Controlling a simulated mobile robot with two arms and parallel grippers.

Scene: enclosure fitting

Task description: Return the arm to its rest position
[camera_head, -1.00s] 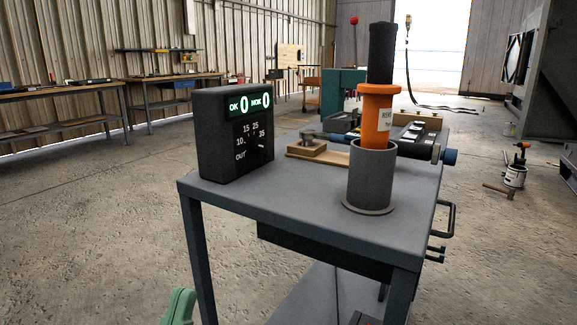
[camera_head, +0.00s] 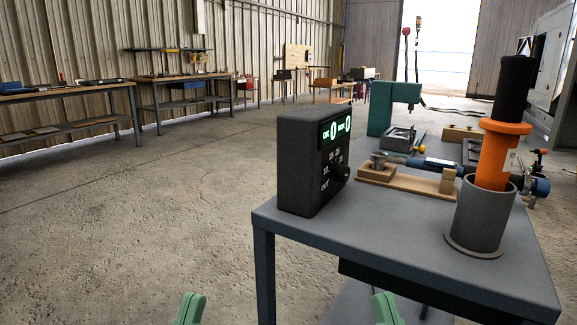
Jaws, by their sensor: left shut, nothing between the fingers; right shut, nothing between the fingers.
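My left gripper (camera_head: 188,309) shows as a pale green tip at the bottom edge, left of the grey table (camera_head: 330,240). My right gripper (camera_head: 387,309) shows as a similar green tip at the bottom edge, in front of the table's lower part. Both are shut and empty, low and apart from the things on the tabletop. The rest of both arms is outside the picture.
A black display box (camera_head: 300,165) stands at the table's left. An orange tool with a black top (camera_head: 497,150) stands tilted in a grey cup (camera_head: 480,220) at the right. A wooden fixture (camera_head: 405,182) lies behind. The floor (camera_head: 140,220) at left is clear.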

